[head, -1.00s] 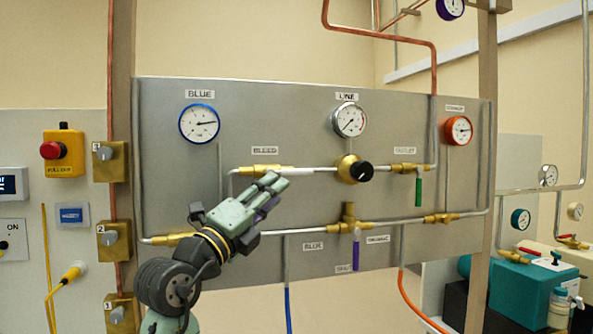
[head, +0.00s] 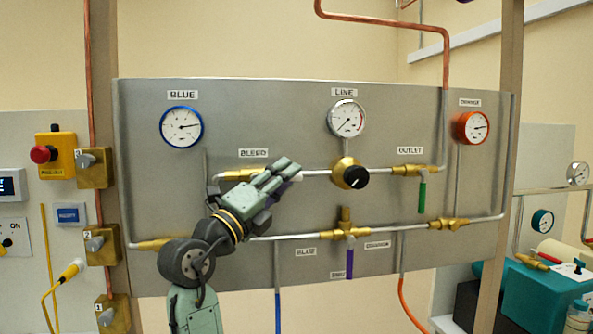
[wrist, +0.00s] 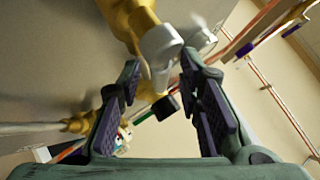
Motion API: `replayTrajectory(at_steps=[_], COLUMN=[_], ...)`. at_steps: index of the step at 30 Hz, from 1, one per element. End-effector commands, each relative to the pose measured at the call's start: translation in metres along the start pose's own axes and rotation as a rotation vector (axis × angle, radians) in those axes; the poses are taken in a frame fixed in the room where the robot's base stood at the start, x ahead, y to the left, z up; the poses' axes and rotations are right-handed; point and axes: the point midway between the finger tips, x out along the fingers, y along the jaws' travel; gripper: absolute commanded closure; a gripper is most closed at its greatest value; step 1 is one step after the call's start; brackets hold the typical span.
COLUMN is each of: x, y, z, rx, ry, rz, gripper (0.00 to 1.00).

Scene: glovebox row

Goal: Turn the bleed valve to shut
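The bleed valve is a brass body (head: 238,175) under the BLEED label (head: 254,153) on the grey panel, with my gripper (head: 288,170) covering its right side in the head view. In the wrist view the brass body (wrist: 122,14) is at the top, with a pale grey handle (wrist: 160,50) pointing down from it. My gripper (wrist: 160,78) is open. The lower end of the handle appears between its two fingertips, with a gap on both sides. I cannot tell how deep it sits between them.
To the right are a black regulator knob (head: 356,179) and a green outlet handle (head: 422,197). A purple handle (head: 350,262) hangs from the lower pipe. Gauges line the panel top. Brass boxes (head: 95,168) and a red stop button (head: 42,154) are at the left.

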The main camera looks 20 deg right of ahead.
Motion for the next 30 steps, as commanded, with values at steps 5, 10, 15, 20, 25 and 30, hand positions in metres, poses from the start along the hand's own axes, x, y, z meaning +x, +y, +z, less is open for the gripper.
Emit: replayTrajectory(at_steps=[5, 10, 15, 20, 25, 30], x=[0.0008, 0.0005, 0.0005, 0.0005, 0.0005, 0.0006], y=[-0.0012, -0.0008, -0.0007, -0.0008, -0.0008, -0.0008], z=[0.0039, 0.0043, 0.0042, 0.0042, 0.0042, 0.0042], rx=[0.000, 0.001, 0.001, 0.001, 0.001, 0.001], ry=[-0.001, -0.001, -0.001, -0.001, -0.001, -0.001], rz=[0.000, 0.000, 0.000, 0.000, 0.000, 0.000], gripper=[0.68, 0.68, 0.70, 0.80, 0.92, 1.00])
